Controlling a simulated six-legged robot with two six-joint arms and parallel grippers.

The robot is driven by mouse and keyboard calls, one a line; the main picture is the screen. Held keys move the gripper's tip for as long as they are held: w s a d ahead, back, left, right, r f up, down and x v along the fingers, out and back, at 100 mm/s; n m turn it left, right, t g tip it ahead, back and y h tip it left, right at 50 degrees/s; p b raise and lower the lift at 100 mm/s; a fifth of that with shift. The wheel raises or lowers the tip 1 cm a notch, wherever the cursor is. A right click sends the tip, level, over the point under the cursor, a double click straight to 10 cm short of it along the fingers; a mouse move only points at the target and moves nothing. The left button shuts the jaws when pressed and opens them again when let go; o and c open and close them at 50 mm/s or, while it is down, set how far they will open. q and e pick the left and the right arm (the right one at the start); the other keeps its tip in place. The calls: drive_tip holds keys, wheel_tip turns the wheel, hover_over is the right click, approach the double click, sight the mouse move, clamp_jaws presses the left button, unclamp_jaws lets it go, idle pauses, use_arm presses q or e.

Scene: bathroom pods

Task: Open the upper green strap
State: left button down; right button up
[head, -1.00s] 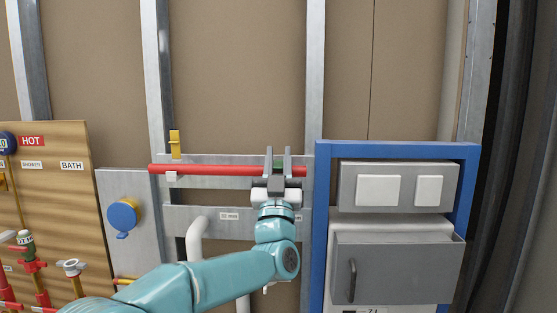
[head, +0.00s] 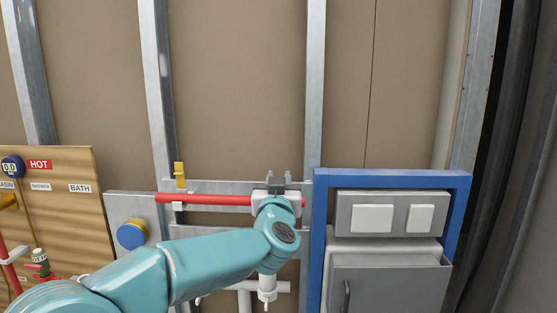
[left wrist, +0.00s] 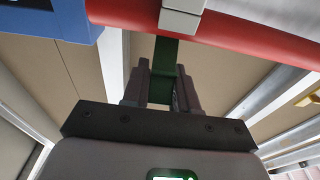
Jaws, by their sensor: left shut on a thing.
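The green strap (left wrist: 166,55) hangs at the red pipe (left wrist: 230,32) in the left wrist view, by a pale grey clip (left wrist: 181,18). My left gripper (left wrist: 162,82) is shut on the strap, which runs down between its two dark fingers. In the head view my left gripper (head: 278,180) is at the right end of the red pipe (head: 222,199), with its fingertips just above it. There the gripper and arm hide the green strap. My right gripper is in neither view.
A blue frame (head: 318,230) with a grey cabinet (head: 385,275) stands close to the right of my gripper. A blue round cap (head: 131,236) and a wooden board (head: 65,215) are at left.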

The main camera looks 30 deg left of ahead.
use_arm(q)
drive_tip(key=shift+w+a+r+g+h+p, duration=0.15)
drive_tip(key=shift+r+g+h+p, duration=0.2)
drive_tip(key=shift+r+p, duration=0.25)
drive_tip(key=shift+w+a+g+h+p, duration=0.1)
drive_tip(key=shift+w+g+h+p, duration=0.25)
drive_tip(key=shift+g, duration=0.5)
drive_tip(key=g+h, duration=0.1)
drive_tip(key=w+g, duration=0.1)
drive_tip(key=g, duration=0.1)
drive_tip(key=shift+a+h, duration=0.4)
drive_tip(key=shift+w+a+g+h, duration=0.2)
drive_tip(key=shift+w+g+h, duration=0.3)
drive_tip(key=shift+g, duration=0.5)
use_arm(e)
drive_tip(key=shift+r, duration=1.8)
use_arm(q)
drive_tip(key=shift+s, duration=0.1)
